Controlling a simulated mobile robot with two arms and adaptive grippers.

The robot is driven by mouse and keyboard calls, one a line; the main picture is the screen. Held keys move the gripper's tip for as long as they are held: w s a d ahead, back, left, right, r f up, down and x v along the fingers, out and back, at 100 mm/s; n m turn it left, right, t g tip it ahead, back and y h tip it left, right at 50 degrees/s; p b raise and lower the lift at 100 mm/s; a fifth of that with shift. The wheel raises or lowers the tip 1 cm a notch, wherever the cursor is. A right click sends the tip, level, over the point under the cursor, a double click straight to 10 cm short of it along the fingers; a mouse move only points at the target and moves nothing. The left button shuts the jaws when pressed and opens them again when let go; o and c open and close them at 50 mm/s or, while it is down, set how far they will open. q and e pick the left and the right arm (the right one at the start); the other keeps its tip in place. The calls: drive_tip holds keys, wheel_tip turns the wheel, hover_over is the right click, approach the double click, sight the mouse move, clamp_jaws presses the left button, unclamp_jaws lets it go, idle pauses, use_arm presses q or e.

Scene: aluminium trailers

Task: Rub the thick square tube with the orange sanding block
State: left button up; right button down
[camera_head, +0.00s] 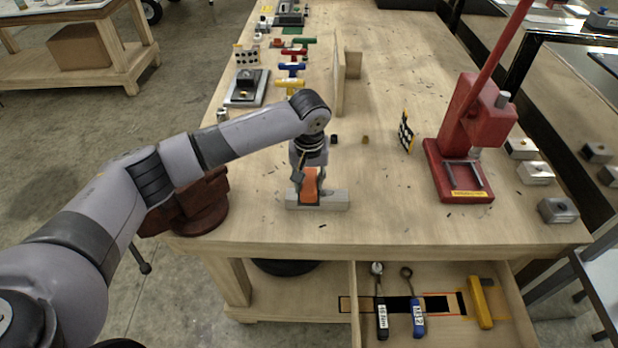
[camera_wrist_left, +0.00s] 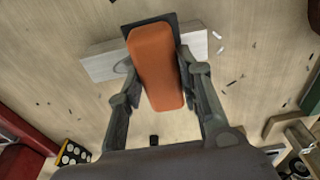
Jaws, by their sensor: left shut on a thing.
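The orange sanding block (camera_head: 310,184) is held between the fingers of my left gripper (camera_head: 312,180), which is shut on it. In the left wrist view the sanding block (camera_wrist_left: 155,65) sits lengthwise between the two fingers of the left gripper (camera_wrist_left: 160,82), with a dark plate at its far end. The thick square tube (camera_head: 333,200), a pale grey bar, lies on the workbench under the block. The tube (camera_wrist_left: 103,62) also shows in the wrist view, crossing behind the block. Whether the block touches the tube I cannot tell. My right gripper is not in view.
A red arbor press (camera_head: 460,165) stands to the right on the workbench (camera_head: 390,210), and a dark red vise (camera_head: 195,205) to the left. An open drawer (camera_head: 350,300) with tools juts out in front. The bench right of the tube is mostly clear.

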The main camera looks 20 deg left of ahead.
use_arm(q)
drive_tip(key=shift+f, duration=0.7)
